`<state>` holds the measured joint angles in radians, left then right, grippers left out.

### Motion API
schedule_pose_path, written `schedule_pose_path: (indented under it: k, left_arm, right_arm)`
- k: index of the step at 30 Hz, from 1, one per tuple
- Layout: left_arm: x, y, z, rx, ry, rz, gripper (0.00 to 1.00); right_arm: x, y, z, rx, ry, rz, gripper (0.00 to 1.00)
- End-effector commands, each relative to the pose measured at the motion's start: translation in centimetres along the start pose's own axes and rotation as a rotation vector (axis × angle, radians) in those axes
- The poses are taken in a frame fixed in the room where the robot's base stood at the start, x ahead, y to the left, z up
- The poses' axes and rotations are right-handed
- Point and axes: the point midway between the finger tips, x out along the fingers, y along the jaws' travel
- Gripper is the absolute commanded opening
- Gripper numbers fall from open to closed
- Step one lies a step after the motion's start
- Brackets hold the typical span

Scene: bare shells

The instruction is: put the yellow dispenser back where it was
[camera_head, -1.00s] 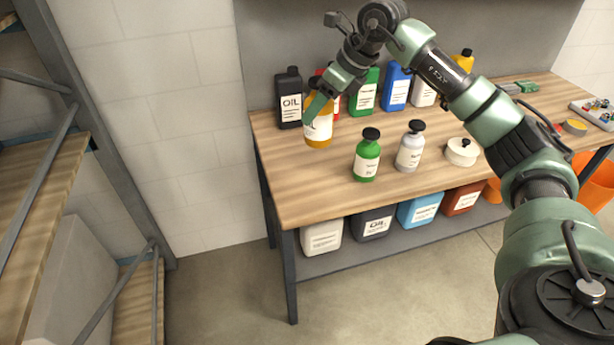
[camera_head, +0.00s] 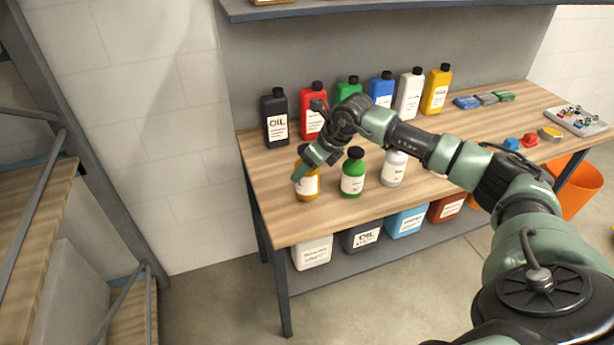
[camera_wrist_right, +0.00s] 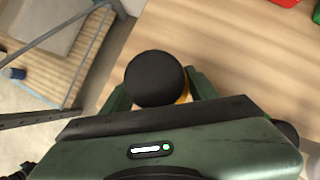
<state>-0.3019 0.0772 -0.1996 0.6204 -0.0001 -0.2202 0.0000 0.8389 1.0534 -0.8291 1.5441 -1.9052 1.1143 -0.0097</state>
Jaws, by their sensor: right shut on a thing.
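The yellow dispenser (camera_head: 308,188) is an amber-yellow bottle with a white label and black cap. It is upright at the left end of the table (camera_head: 268,215), left of a green bottle (camera_head: 352,178) and a white bottle (camera_head: 394,170). My right gripper (camera_head: 306,168) comes down over its top and is shut on it. I cannot tell whether its base touches the wood. In the right wrist view its round black cap (camera_wrist_right: 155,78) sits between the fingers (camera_wrist_right: 158,92), with a sliver of yellow beside it. My left gripper is not in view.
Behind stand several jugs: black oil (camera_head: 274,117), red (camera_head: 312,108), blue (camera_head: 381,88), white (camera_head: 409,94) and yellow (camera_head: 436,88). A shelf (camera_head: 300,12) hangs above. Wood is bare left and in front of the dispenser. More containers, including a light blue one (camera_head: 407,220), stand below.

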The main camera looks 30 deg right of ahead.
Motion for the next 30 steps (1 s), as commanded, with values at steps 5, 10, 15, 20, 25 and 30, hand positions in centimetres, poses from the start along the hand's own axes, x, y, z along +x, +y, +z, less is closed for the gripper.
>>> schedule_pose_path:
  k: [5,10,15,20,25,30]
  left_arm:
    - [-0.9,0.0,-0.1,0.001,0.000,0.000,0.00]
    - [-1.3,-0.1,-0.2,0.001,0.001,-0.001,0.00]
    - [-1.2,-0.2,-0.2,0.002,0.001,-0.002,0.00]
    - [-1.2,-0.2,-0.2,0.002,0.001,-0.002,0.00]
    - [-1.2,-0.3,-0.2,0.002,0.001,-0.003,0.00]
    - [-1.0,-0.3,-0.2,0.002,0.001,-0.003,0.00]
  right_arm:
    - [1.9,0.0,-1.1,0.002,0.001,0.001,0.00]
    - [3.5,0.0,-2.0,0.000,-0.002,0.000,0.00]
    - [3.6,0.0,-2.0,-0.001,-0.003,-0.001,0.00]
    - [3.7,0.0,-2.2,-0.001,0.001,0.000,0.81]
    - [3.7,0.0,-2.2,0.000,0.001,0.000,0.81]
    - [3.5,0.0,-2.2,0.000,0.000,-0.001,0.81]
